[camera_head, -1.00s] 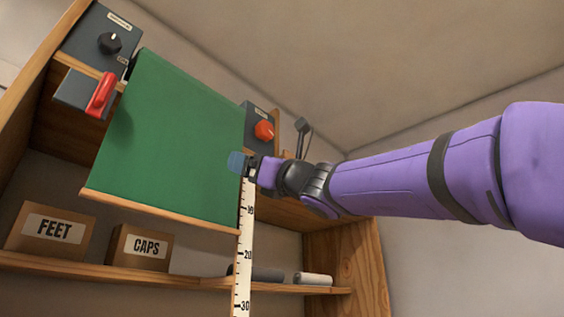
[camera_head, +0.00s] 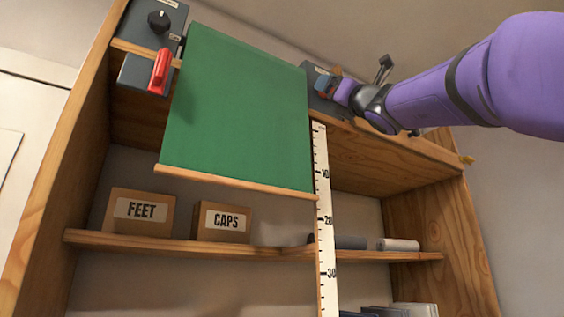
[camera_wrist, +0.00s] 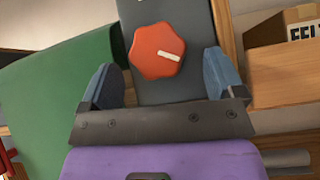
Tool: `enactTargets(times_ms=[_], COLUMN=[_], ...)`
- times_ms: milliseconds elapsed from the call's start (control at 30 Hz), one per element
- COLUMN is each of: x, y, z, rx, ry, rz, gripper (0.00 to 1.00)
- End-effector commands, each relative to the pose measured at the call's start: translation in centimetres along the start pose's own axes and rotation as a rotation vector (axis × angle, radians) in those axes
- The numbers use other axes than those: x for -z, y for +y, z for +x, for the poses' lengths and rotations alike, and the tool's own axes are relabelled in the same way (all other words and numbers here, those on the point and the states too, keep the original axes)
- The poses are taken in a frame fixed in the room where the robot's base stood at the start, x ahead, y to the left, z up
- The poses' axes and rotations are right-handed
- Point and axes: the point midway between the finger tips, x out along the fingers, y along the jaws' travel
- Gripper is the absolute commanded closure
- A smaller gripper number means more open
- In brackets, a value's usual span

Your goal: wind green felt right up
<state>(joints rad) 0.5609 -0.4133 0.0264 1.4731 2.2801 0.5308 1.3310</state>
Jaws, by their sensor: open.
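The green felt (camera_head: 240,105) hangs as a sheet from the top of the wooden cabinet, with a wooden bar (camera_head: 235,183) along its bottom edge. The bar's right end is beside the scale between the 10 and 20 marks. In the wrist view, an orange-red knob (camera_wrist: 157,50) with a pale pointer mark sits on a dark grey box (camera_wrist: 183,88). My gripper (camera_wrist: 160,85) is open, its two blue fingers on either side of the box below the knob, apart from the knob. In the head view my gripper (camera_head: 328,84) covers most of the knob.
A white scale (camera_head: 322,200) stands upright right of the felt. At the top left are a black dial (camera_head: 158,21) and a red lever (camera_head: 159,72) on grey boxes.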

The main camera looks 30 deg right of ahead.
Motion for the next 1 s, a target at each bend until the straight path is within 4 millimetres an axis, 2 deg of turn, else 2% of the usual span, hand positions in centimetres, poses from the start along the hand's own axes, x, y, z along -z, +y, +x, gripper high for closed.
enactTargets(times_ms=[200,500,567,700,733,1000], x=[0.0,0.0,0.0,0.0,0.0,0.0], y=[-0.1,0.0,0.0,0.0,0.0,-0.1], z=[1.6,1.8,1.8,1.8,1.8,1.8], rx=[0.0,0.0,0.0,0.0,0.0,-0.013], ry=[0.0,0.0,0.0,0.0,0.0,0.002], rz=[-0.002,-0.001,-0.001,-0.001,-0.001,-0.015], gripper=[0.12,0.12,0.24,0.56,0.61,0.61])
